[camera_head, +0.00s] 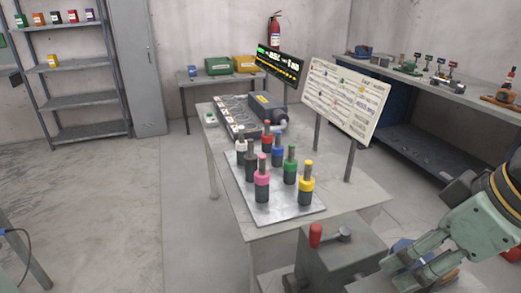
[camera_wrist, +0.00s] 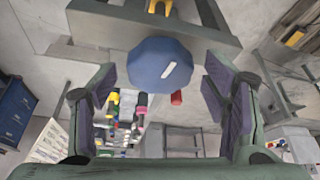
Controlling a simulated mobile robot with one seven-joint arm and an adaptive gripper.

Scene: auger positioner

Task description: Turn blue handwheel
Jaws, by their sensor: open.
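The blue handwheel (camera_wrist: 150,72) is a faceted round knob with a white mark on its face. It shows in the upper middle of the wrist view, on the grey machine body. My gripper (camera_wrist: 160,88) is open, with one purple-padded finger at each side of the handwheel and a visible gap to both. A bit of blue (camera_head: 400,246) shows there, mostly hidden by the fingers.
A red-knobbed lever (camera_head: 315,236) stands on the machine, left of my gripper. Behind it, a table holds a plate (camera_head: 285,212) with several colored-collar bottles. A sign board (camera_head: 345,98) stands on posts. A workbench (camera_head: 440,90) is at the right. Open floor lies at left.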

